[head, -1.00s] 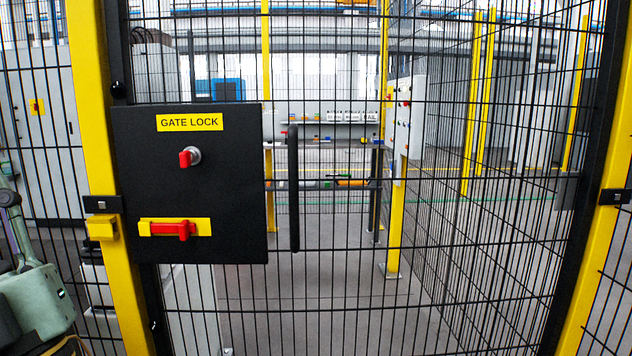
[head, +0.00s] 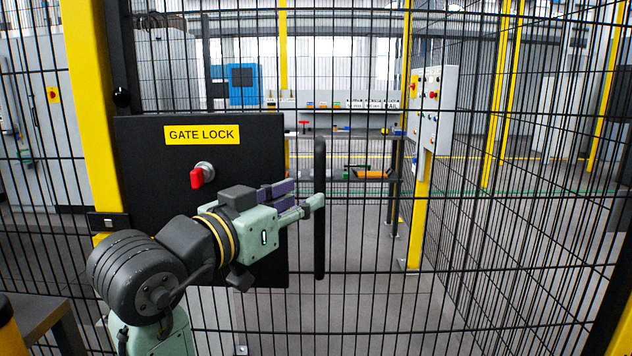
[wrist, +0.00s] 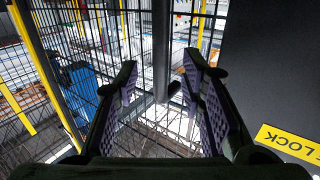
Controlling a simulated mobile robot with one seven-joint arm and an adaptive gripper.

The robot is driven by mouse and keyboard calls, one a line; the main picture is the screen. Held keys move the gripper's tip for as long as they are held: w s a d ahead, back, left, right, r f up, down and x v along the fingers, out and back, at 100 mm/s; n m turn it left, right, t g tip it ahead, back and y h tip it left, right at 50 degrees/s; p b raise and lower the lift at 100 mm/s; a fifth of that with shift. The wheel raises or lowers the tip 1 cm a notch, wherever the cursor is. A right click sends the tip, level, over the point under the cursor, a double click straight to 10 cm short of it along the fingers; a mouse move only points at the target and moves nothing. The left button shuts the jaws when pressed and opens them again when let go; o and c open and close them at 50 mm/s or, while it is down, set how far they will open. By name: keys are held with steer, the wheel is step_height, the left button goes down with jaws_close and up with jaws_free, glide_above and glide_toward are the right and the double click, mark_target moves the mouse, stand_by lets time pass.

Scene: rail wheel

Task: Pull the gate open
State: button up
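The gate (head: 380,310) is a black wire-mesh panel in a dark frame, and it looks shut. Its black vertical bar handle (head: 320,240) stands just right of the black lock box (head: 225,155) labelled GATE LOCK. A red knob (head: 197,177) is on the box; the lower red latch is hidden behind my arm. My gripper (head: 303,194) is in front of the box, pointing right, with its fingertips at the handle. In the wrist view my gripper (wrist: 160,72) is open, and the handle (wrist: 161,45) shows between its fingers. I cannot tell whether they touch it.
A yellow post (head: 92,130) stands left of the gate. Mesh fencing (head: 500,200) runs along the right side. Beyond the gate are a bench (head: 345,130) and a grey control box (head: 432,105) on a yellow post. A dark table edge (head: 35,315) is at lower left.

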mark_target(316, 189)
steer(key=p+x, duration=0.1)
steer(key=x, duration=0.5)
steer(key=shift+w+d, duration=0.15)
steer(key=shift+w, duration=0.15)
jaws_close()
stand_by(0.5)
